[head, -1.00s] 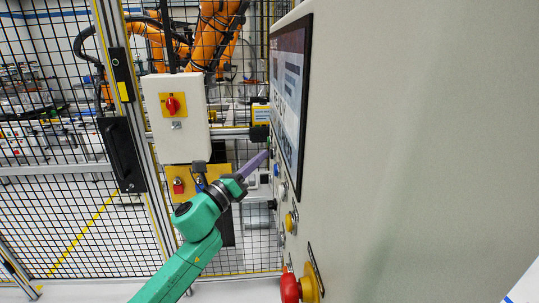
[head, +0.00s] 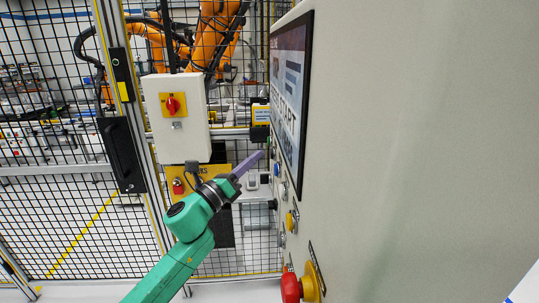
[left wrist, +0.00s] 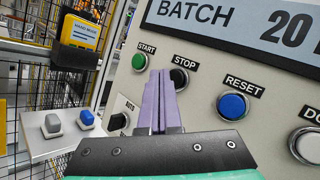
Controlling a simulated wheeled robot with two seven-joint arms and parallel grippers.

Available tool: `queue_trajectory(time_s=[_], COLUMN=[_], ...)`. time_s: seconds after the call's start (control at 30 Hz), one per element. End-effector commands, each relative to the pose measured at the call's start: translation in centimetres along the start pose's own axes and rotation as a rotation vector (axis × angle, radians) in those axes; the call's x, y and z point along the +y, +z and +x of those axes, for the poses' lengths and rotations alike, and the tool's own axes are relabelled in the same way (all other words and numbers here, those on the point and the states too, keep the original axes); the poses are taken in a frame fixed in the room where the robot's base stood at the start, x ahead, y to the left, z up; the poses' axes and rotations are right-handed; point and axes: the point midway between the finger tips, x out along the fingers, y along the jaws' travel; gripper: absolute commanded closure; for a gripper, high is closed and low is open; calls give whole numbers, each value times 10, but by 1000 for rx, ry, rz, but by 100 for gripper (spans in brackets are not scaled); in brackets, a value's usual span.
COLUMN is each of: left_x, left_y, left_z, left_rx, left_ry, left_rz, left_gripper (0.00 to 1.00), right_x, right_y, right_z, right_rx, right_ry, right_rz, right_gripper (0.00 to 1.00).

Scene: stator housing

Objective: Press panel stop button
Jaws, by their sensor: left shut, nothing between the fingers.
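The stop button (left wrist: 179,77) is a dark round button in a metal ring under a STOP label on the panel (left wrist: 193,130). It shows in the left wrist view, partly hidden by my left gripper (left wrist: 161,72). In that view the purple fingertips lie just to its left, between it and the green start button (left wrist: 140,61). In the head view my left gripper (head: 260,155) is shut and empty, pointing up and right towards the panel's face. A small gap shows between the tips and the panel there. My right gripper is out of view.
A blue reset button (left wrist: 232,106) and a white button (left wrist: 308,145) sit right of stop. A display (head: 290,95) is above. A red emergency knob (head: 291,288) is lower on the panel. Mesh fence and a grey switch box (head: 178,117) stand to the left.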

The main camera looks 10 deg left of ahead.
Motion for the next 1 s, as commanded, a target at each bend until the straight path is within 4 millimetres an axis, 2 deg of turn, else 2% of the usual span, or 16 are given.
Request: queue_trajectory(time_s=[0.17,0.6,1.0], left_x=[4,30,30], left_y=[2,27,30], left_z=[-4,-41,-42], left_rx=[1,1,0], left_ry=[2,1,0], left_rz=[1,0,0], left_gripper=[100,100,100], right_x=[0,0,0], right_y=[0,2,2], right_z=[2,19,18], right_rx=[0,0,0], right_ry=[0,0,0], right_rz=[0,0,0], right_gripper=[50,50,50])
